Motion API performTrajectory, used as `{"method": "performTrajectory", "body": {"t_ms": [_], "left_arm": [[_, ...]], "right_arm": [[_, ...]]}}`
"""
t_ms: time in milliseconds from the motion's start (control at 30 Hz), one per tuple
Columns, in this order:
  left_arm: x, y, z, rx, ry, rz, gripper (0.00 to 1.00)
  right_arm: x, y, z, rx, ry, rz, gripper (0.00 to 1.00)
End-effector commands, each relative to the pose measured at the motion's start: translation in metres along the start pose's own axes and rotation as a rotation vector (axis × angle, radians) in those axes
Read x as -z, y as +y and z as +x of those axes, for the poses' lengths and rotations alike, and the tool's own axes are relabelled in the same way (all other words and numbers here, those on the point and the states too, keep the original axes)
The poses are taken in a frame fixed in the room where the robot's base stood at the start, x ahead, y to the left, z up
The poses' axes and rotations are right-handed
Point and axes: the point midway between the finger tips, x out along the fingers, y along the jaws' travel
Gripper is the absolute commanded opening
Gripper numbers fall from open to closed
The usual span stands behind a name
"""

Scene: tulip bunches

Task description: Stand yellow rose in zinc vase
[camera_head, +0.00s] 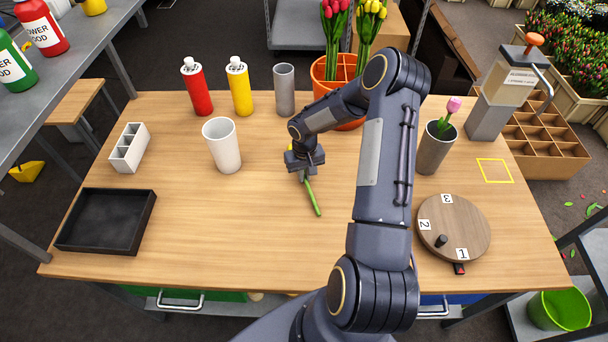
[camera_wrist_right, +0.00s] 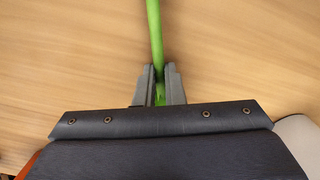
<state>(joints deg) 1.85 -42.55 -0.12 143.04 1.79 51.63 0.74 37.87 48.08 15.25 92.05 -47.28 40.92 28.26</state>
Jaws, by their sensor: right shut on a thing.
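My right gripper (camera_head: 304,174) is over the middle of the wooden table and shut on a green stem (camera_head: 314,197). In the right wrist view the gripper (camera_wrist_right: 160,88) pinches this stem (camera_wrist_right: 154,30) between its fingers. A plain grey cylinder vase (camera_head: 285,92) stands upright at the back. A darker grey vase (camera_head: 434,156) at the right holds a pink tulip (camera_head: 453,106). I cannot tell which is the zinc vase. My left gripper is not in view.
A white vase (camera_head: 222,150), red bottle (camera_head: 197,92) and yellow bottle (camera_head: 240,90) stand left of the grey cylinder. An orange pot (camera_head: 325,72) with tulips is behind my arm. A black tray (camera_head: 107,246) and round board (camera_head: 470,225) lie in front. The front middle is clear.

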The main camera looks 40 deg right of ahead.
Motion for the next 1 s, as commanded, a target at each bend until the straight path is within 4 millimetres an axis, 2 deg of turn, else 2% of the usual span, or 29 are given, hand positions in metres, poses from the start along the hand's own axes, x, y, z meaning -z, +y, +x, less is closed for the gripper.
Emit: {"method": "performTrajectory", "body": {"t_ms": [167,267,567,800,1000], "left_arm": [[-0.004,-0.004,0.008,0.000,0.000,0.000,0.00],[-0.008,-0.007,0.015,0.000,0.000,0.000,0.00],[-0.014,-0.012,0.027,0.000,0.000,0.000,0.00],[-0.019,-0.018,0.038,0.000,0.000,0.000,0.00],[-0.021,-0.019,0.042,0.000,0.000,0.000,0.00]], "right_arm": [[0.001,0.000,-0.013,-0.002,0.004,-0.001,0.00],[0.000,0.000,-0.030,-0.002,0.006,0.000,0.00],[-0.050,-0.020,-0.091,-0.001,0.006,-0.002,0.00],[-0.098,-0.038,-0.111,0.000,0.004,-0.002,0.00],[-0.121,-0.047,-0.123,0.000,0.002,-0.002,0.00]]}}
